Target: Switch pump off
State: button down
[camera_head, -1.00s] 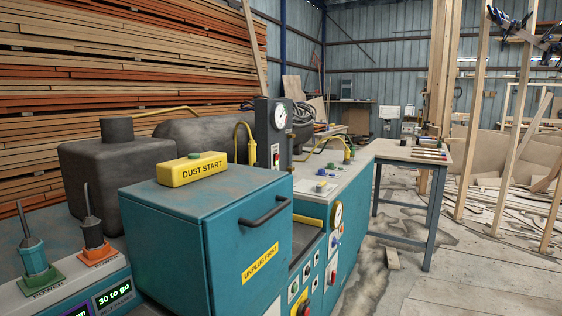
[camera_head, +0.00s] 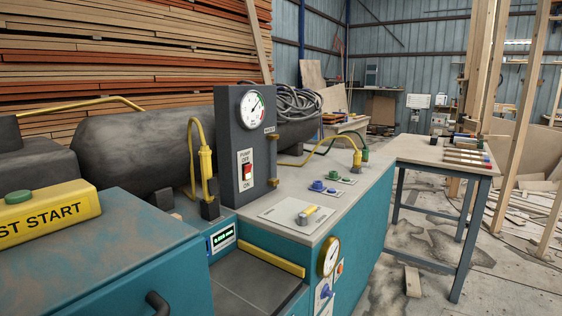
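The pump switch (camera_head: 247,171) is a red rocker on a white plate marked PUMP, OFF above and ON below. It sits on the front face of a dark grey upright panel (camera_head: 228,132), under a round pressure gauge (camera_head: 253,110). Which way the rocker is pressed is too small to tell. My gripper is not in view, and nothing covers the switch.
A yellow hose and plug (camera_head: 205,165) hang left of the panel. The worktop right of it carries a yellow-handled lever (camera_head: 308,214) and blue knobs (camera_head: 318,185).

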aim_at(247, 174)
jog(key=i+l, duration=1.4)
jog(key=l, duration=0.1)
